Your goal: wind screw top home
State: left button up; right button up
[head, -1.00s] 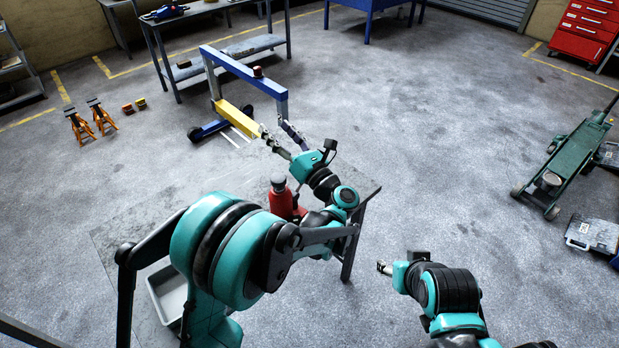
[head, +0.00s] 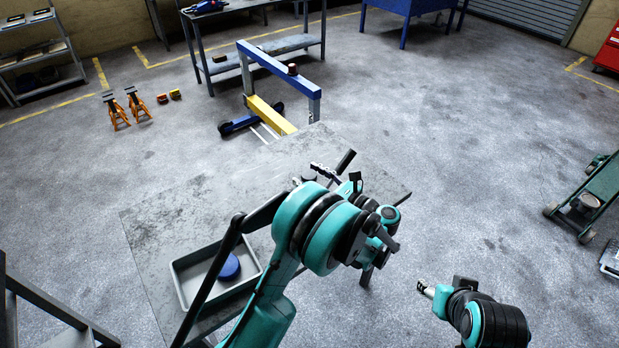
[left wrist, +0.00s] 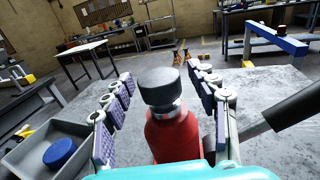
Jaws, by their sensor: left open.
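In the left wrist view a red bottle jack (left wrist: 173,137) stands upright on the grey table (left wrist: 262,82), with a dark round screw top (left wrist: 160,86) on its silver neck. My left gripper (left wrist: 158,74) is open, with one finger on each side of the screw top and visible gaps between. In the head view my left gripper (head: 314,175) is over the table's far right part, and my arm hides the jack. A dark bar (head: 345,161) shows beside it. My right gripper (head: 424,287) is off the table at right; its fingers are too small to judge.
A grey tray (head: 184,286) with a blue round object (head: 230,266) lies on the table's near left. A blue and yellow hoist frame (head: 278,68) stands behind the table. A green trolley jack (head: 590,200) is at far right. Open floor lies between.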

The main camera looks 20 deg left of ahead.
pick_arm(q)
jog(key=c, duration=1.2)
jog(key=shift+a+m+t, duration=0.1)
jog(key=shift+m+t, duration=0.2)
jog(key=shift+t, duration=0.1)
